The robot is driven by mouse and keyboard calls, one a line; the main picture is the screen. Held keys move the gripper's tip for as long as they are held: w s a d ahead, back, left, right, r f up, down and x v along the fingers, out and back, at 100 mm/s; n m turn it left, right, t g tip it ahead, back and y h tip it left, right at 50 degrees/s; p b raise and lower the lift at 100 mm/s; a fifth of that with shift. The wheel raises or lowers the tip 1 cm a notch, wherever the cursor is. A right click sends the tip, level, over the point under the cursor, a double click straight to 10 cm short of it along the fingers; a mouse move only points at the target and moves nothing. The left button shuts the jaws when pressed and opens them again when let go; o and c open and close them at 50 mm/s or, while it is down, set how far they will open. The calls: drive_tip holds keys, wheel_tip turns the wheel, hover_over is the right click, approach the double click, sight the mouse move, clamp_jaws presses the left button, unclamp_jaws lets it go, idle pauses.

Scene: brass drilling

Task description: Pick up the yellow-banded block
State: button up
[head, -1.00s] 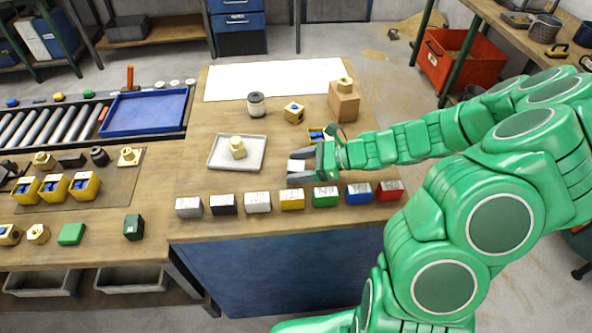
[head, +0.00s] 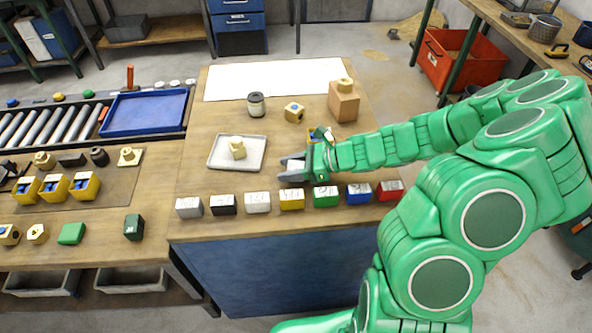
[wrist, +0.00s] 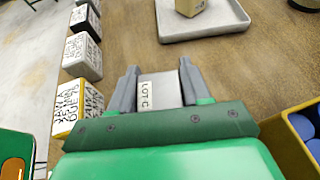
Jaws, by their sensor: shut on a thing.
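My gripper (head: 284,169) is over the bench, just right of the grey tray and behind the row of blocks. It is shut on a pale block (wrist: 160,89) with a label reading LOT C, which sits between the fingers in the wrist view. No yellow band shows on it; its sides are mostly hidden by the fingers. A yellow-faced block (head: 291,200) with a white lettered face stands in the front row, apart from the gripper. It also shows at the left in the wrist view (wrist: 68,122).
Grey, black, white, green (head: 326,197), blue and red blocks share the front row. The grey tray (head: 223,164) holds a brass part. A yellow bin (wrist: 290,138) with blue pieces is close to the gripper's right in the wrist view. A cardboard-coloured box (head: 343,105) stands behind.

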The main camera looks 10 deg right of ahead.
clamp_jaws()
drive_tip(key=shift+r, duration=0.1)
